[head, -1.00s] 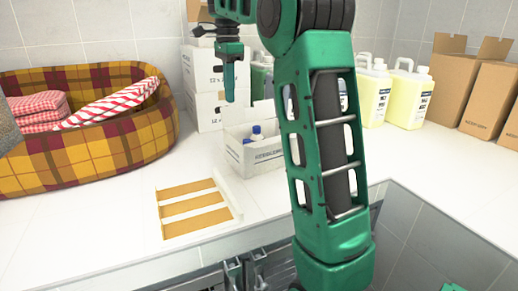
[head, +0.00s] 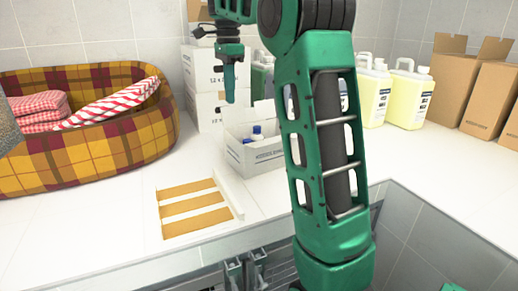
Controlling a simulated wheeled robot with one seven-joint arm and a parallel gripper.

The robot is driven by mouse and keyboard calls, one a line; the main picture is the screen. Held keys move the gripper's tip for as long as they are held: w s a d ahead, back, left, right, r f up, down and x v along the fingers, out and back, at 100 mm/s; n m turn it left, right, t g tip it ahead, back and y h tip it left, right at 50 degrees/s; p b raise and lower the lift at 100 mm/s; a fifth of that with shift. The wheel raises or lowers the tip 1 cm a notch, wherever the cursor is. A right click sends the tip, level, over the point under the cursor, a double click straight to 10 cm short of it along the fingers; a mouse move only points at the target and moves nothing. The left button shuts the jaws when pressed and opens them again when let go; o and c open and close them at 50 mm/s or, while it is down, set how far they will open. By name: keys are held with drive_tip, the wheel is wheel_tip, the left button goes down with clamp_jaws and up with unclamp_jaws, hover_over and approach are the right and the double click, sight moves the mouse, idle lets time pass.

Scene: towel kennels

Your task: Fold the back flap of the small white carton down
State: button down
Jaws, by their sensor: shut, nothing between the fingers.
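The small white carton (head: 258,157) stands on the white counter in the middle of the head view, with its top open. White bottles with blue caps (head: 256,131) show inside it. Its right side is hidden behind my green arm. A pale flap (head: 263,112) stands up at the back of the carton. My gripper (head: 229,96) points straight down above the carton's back left corner, left of that flap. Its fingers are together and hold nothing. I cannot tell whether the fingertips touch the flap.
White boxes (head: 205,98) are stacked behind the carton. A plaid pet bed (head: 95,150) with towels stands at left. Yellow-filled jugs (head: 408,97) and brown cartons (head: 460,85) stand at right. A tray with tan strips (head: 228,190) lies in front on otherwise clear counter.

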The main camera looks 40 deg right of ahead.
drive_tip(key=shift+f, duration=1.35)
drive_tip(key=shift+s+a+r, duration=0.1)
drive_tip(key=shift+s+a, duration=0.1)
drive_tip(key=shift+s, duration=1)
drive_tip(key=shift+s+a+f, duration=0.1)
drive_tip(key=shift+s+a, duration=0.05)
drive_tip(key=shift+s, duration=1)
drive_tip(key=shift+s+a+r, duration=0.1)
drive_tip(key=shift+s+a, duration=0.1)
drive_tip(key=shift+s, duration=1)
drive_tip(key=shift+f, duration=1.4)
drive_tip(key=shift+w+r, duration=0.1)
drive_tip(key=shift+r, duration=1.5)
wheel_tip(320, 180, up, 5)
hover_over(241, 115)
drive_tip(key=s+a, duration=0.2)
drive_tip(key=s, duration=0.1)
drive_tip(key=shift+w+d+f, duration=0.1)
drive_tip(key=shift+w+d, duration=0.05)
drive_tip(key=shift+w, duration=0.1)
